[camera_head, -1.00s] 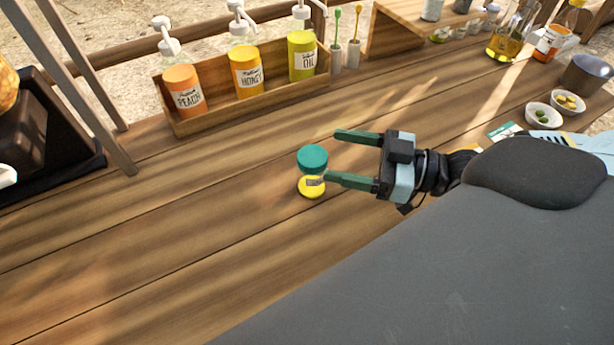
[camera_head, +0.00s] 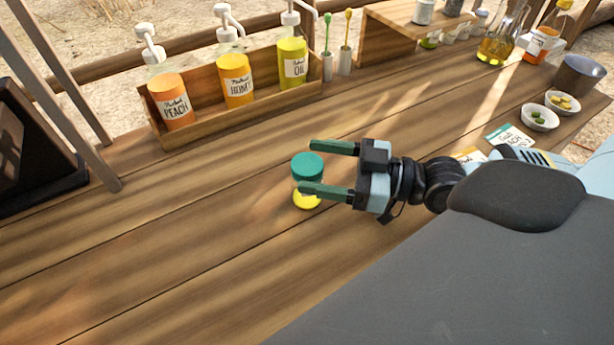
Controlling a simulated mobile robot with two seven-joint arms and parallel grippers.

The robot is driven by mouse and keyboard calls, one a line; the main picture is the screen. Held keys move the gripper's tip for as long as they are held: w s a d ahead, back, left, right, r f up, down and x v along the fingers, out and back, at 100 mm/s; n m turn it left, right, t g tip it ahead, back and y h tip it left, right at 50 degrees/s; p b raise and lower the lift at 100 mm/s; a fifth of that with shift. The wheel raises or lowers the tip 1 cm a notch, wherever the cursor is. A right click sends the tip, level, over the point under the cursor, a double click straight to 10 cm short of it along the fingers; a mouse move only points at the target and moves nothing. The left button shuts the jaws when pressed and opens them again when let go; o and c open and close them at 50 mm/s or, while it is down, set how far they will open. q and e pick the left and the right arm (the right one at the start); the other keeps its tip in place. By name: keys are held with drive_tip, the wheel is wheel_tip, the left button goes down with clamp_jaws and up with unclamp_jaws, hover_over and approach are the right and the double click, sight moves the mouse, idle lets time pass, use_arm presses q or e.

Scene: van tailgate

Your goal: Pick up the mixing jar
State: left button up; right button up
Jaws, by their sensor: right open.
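The farther finger lies behind the lid. The jar appears between the fingertips; I cannot tell whether either finger touches it. My left gripper is not in view.
A wooden rack (camera_head: 245,99) with peach, honey and oil pump bottles stands behind the jar. Two small brushes in holders (camera_head: 345,60) are right of it. Small bowls (camera_head: 539,117) and a dark cup (camera_head: 581,75) stand at the right.

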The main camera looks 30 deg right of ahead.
sight(296, 162)
drive_tip(key=shift+x, duration=1.8)
drive_tip(key=shift+w+a, duration=0.2)
drive_tip(key=shift+a, duration=0.1)
drive_tip(key=shift+c, duration=0.3)
drive_tip(key=c, duration=1.4)
drive_tip(key=shift+r+p, duration=0.1)
drive_tip(key=shift+p, duration=0.2)
